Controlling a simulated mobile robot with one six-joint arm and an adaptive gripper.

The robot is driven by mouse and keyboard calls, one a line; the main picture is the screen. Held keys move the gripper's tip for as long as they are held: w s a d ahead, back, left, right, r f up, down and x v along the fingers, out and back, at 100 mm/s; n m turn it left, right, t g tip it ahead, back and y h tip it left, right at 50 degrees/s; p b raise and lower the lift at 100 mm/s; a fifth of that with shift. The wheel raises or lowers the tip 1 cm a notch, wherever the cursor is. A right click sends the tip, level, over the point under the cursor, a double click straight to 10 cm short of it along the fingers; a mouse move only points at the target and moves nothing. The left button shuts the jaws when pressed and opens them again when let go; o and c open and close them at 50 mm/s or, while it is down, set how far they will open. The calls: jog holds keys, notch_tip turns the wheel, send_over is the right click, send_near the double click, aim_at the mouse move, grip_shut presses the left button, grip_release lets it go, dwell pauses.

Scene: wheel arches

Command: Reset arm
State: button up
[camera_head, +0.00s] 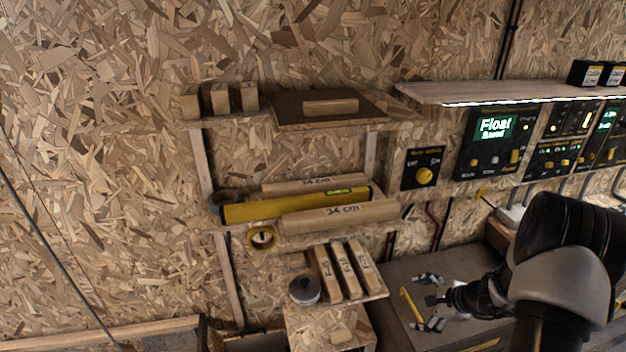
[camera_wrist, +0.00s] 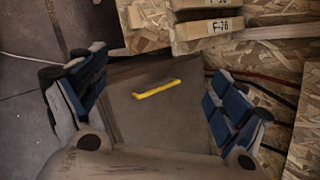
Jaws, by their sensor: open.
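My gripper (camera_head: 433,302) is at the lower right in the head view, above a grey-brown bench top (camera_head: 395,275). In the wrist view my gripper (camera_wrist: 150,105) has its two blue-padded fingers spread wide apart, with nothing between them. A yellow L-shaped tool (camera_head: 411,307) lies on the bench top beside the fingers. In the wrist view the yellow tool (camera_wrist: 157,89) shows below the gap between the fingers, apart from both.
A wooden shelf holds labelled wood blocks (camera_head: 345,268) and a round grey tin (camera_head: 304,289) left of my gripper. A yellow level (camera_head: 295,205) lies on the shelf above. Control panels (camera_head: 492,142) hang on the chipboard wall. Red cables (camera_wrist: 262,82) run right of the bench.

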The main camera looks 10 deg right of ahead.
jog(key=s+a+r+n+g, duration=0.1)
jog(key=s+a+r+n, duration=0.1)
jog(key=a+r+n, duration=0.4)
jog(key=s+a+r+n+g+y, duration=0.1)
jog(key=s+a+r+n, duration=0.15)
jog(key=a+r, duration=0.65)
jog(key=s+a+r+n, duration=0.25)
jog(key=a+r, duration=0.25)
jog(key=r, duration=0.4)
jog(key=s+a+r+n+h, duration=0.2)
jog(key=s+n, duration=0.3)
jog(key=s, duration=0.5)
jog(key=s+a+r+n+h, duration=0.2)
jog(key=s+r+n, duration=0.2)
jog(key=s, duration=0.5)
jog(key=shift+s+r+n, duration=0.35)
jog(key=shift+n, duration=0.15)
jog(key=shift+c, duration=0.2)
